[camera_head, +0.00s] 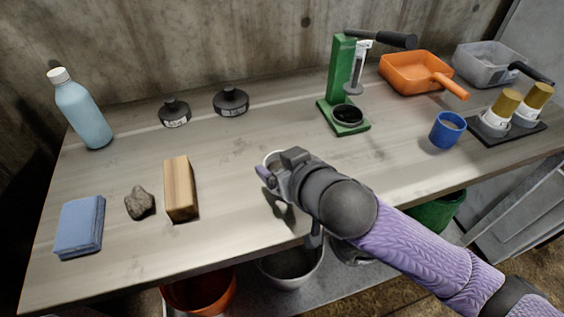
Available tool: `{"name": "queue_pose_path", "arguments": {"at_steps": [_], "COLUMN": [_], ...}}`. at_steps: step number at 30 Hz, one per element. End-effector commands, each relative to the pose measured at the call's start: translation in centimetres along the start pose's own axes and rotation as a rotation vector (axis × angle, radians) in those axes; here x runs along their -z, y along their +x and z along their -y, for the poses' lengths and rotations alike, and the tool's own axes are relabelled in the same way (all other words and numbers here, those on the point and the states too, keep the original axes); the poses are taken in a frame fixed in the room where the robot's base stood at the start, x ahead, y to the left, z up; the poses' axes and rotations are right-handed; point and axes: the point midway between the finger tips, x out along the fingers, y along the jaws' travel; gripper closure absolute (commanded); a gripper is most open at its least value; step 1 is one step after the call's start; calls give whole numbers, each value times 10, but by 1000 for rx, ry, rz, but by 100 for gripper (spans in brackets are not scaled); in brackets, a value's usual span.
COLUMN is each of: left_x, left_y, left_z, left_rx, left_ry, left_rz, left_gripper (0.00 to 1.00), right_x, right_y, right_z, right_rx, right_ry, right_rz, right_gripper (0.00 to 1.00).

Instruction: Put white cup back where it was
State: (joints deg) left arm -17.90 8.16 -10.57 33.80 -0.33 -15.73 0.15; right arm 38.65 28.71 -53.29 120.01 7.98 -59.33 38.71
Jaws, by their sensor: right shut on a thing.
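My right gripper (270,172) reaches in from the lower right over the middle of the table. It is shut on the white cup (270,158), and only a small part of the cup's rim shows past the fingers. The gripper and my wrist hide the rest of the cup. A shadow falls on the table just below the gripper; I cannot tell whether the cup touches the table. My left gripper is not in view.
A wooden block (180,188), stone (139,203) and blue sponge (80,227) lie left. Two black weights (231,101) and a bottle (80,108) stand behind. A green press (342,90), blue cup (447,130) and orange scoop (416,72) are right. Table space around the gripper is clear.

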Motion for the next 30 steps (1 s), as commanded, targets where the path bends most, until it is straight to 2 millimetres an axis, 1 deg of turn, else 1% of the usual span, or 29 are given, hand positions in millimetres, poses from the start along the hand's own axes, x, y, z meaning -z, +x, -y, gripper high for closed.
{"name": "queue_pose_path", "arguments": {"at_steps": [1,5,6,7,8,14,17,18,20,24,30], "left_x": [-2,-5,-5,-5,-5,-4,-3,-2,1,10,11], "left_y": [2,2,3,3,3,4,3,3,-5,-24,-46], "left_z": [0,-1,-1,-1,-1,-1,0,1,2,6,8], "left_rx": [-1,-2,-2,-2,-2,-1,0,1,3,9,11], "left_ry": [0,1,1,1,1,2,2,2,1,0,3], "left_rz": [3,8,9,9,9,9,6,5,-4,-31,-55], "left_gripper": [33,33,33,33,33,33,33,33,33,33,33], "right_x": [-12,-17,-17,-18,-18,-19,-14,-8,-5,1,5], "right_y": [4,5,5,5,6,6,3,1,-12,-49,-101], "right_z": [1,1,1,1,1,1,1,0,1,1,1], "right_rx": [2,2,2,2,2,1,1,0,0,1,0], "right_ry": [5,5,5,6,6,7,6,5,7,5,2], "right_rz": [26,32,34,35,35,38,39,36,38,30,25], "right_gripper": [91,91,9,3,0,0,0,0,0,0,0]}}
